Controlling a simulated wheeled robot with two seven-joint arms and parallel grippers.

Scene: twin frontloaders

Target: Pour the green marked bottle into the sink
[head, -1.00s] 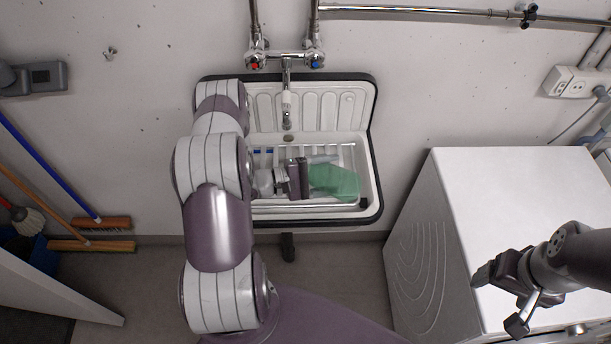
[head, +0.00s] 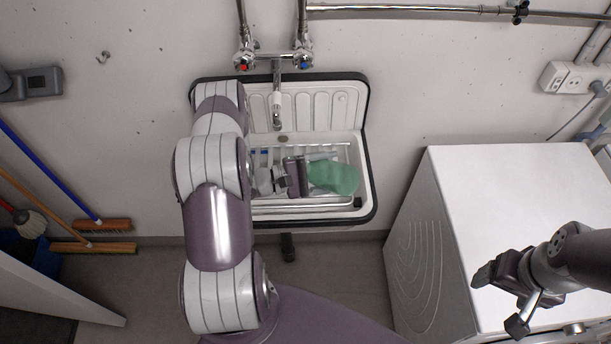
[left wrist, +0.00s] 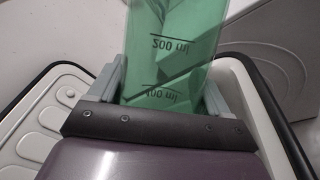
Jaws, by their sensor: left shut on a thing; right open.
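The green marked bottle (head: 333,177) is held over the sink (head: 358,136) by my left gripper (head: 308,177). In the left wrist view the bottle (left wrist: 172,50) shows between both fingers, with 200 ml and 100 ml marks upside down in the picture. My left gripper (left wrist: 160,92) is shut on it. The bottle lies roughly sideways in the head view; its mouth and any liquid cannot be made out. My right gripper (head: 497,285) is open and empty over the white machine's top.
A tap (head: 277,100) hangs over the sink's back, and a metal rack (head: 330,203) spans the basin. A white front-loading machine (head: 520,190) stands at the right. Brooms (head: 95,240) lean at the left wall.

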